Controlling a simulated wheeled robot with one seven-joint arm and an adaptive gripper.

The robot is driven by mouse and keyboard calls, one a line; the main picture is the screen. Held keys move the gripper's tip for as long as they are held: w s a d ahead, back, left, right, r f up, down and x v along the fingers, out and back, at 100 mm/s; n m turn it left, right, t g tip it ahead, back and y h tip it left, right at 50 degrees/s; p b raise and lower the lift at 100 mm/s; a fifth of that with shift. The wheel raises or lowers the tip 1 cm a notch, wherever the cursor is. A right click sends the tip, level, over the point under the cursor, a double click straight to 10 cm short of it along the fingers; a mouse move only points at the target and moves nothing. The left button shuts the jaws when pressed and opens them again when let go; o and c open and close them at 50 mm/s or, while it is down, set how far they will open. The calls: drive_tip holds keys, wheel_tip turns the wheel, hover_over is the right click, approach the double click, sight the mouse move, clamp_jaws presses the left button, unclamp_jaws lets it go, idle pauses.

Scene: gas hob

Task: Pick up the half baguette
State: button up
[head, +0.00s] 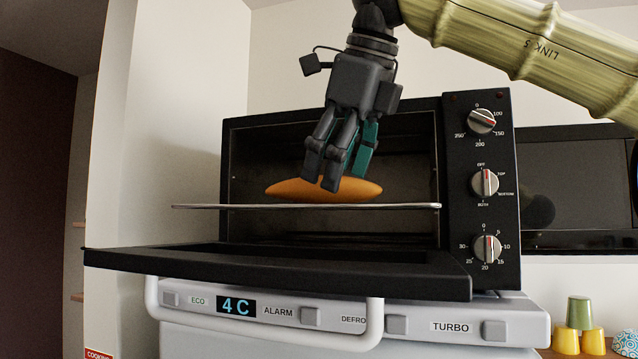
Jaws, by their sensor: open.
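The half baguette (287,189) is an orange-brown loaf with tapered ends. It lies on the metal oven rack (404,206), inside or at the mouth of the open toaster oven. My gripper (337,180) points down from above, in front of the middle of the loaf, and its fingers hide part of it. The gripper is open. I cannot tell from this one view whether the fingers touch the loaf.
The black oven door (280,268) hangs open towards me. The oven's knob panel (480,190) stands at the right of the opening. The oven is on a white appliance (350,318) with a handle. Yellow and green cups (578,325) and a dark microwave (575,190) are at right.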

drive_tip(key=shift+w+a+r+p, duration=0.1)
drive_tip(key=shift+w+a+p, duration=0.25)
drive_tip(key=shift+w, duration=0.05)
drive_tip(key=w, duration=0.1)
drive_tip(key=w+a+p, duration=0.1)
drive_tip(key=w+p, duration=0.1)
drive_tip(key=shift+w+a+f, duration=0.35)
drive_tip(key=shift+a+f, duration=0.05)
drive_tip(key=shift+f+p, duration=0.2)
drive_tip(key=shift+p, duration=0.15)
drive_tip(key=shift+s+d, duration=0.2)
drive_tip(key=shift+c, duration=0.5)
drive_tip(key=shift+w+a, duration=0.15)
drive_tip(key=shift+a, duration=0.05)
drive_tip(key=c, duration=1)
drive_tip(key=shift+c, duration=0.3)
drive_tip(key=shift+d, duration=0.1)
